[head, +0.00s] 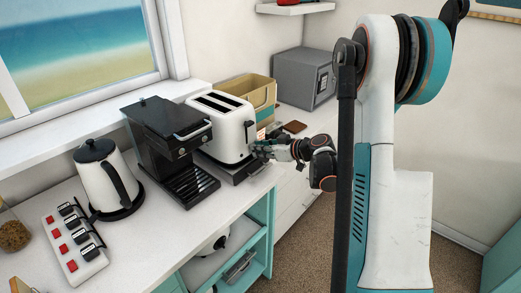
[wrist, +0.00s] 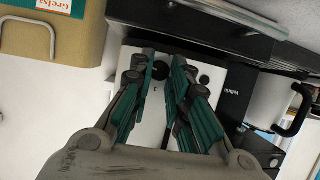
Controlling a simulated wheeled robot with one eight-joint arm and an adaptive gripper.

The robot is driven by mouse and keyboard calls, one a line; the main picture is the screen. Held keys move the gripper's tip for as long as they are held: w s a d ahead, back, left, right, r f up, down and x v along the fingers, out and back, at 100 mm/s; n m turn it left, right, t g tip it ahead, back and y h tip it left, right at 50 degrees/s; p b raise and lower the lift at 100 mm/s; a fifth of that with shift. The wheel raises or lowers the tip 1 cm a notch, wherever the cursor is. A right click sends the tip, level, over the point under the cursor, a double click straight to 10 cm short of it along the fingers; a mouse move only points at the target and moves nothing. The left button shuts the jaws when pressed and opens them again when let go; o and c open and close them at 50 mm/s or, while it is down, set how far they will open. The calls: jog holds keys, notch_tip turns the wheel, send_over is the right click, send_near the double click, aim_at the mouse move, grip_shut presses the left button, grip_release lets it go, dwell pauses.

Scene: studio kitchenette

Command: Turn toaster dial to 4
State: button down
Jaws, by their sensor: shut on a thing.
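In the wrist view my gripper's teal fingers (wrist: 165,68) are close together around a dark round part on the face, the dial (wrist: 159,72). The fingers cover most of the dial, and its number marks cannot be read.
A black coffee machine (head: 165,135) stands left of the toaster. A white kettle (head: 103,175) and a power strip (head: 75,240) are further left. A tan box (head: 262,90) and a grey safe (head: 303,75) stand behind the toaster.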

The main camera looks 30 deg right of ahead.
jog(key=m+b, duration=0.1)
jog(key=m+y, duration=0.1)
jog(key=m+y+b, duration=0.1)
jog(key=shift+d+f+g+b, duration=0.25)
jog(key=shift+g+b, duration=0.05)
jog(key=m+y+b, duration=0.2)
jog(key=m, duration=0.1)
jog(key=shift+w+d+f+m, duration=0.1)
jog(key=shift+d+m, duration=0.05)
jog(key=shift+m, duration=0.15)
dwell(0.4)
jog(key=c, duration=1.5)
grip_release()
jog(key=shift+o, duration=0.2)
jog(key=v, duration=0.8)
